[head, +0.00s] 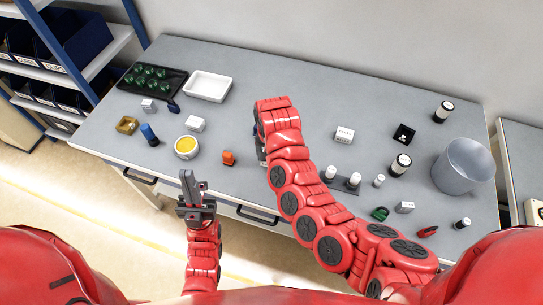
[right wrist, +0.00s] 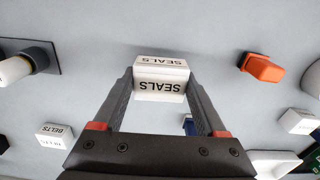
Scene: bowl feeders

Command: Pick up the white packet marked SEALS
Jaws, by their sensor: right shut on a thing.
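The white packet marked SEALS (right wrist: 161,72) sits between the two fingertips of my right gripper (right wrist: 160,86) in the right wrist view, its lettering upside down. The fingers are shut on its sides. In the head view my right gripper (head: 261,140) is mostly hidden by its own red arm over the middle of the table, and I cannot make out the packet there. I cannot tell if the packet touches the table.
The grey table (head: 290,90) holds an orange block (head: 228,157), a yellow-filled bowl (head: 186,147), a white tray (head: 208,86), a black tray (head: 135,80) with green pieces, and a grey bucket (head: 464,165). A BELTS packet (right wrist: 55,135) lies nearby. The table's back middle is clear.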

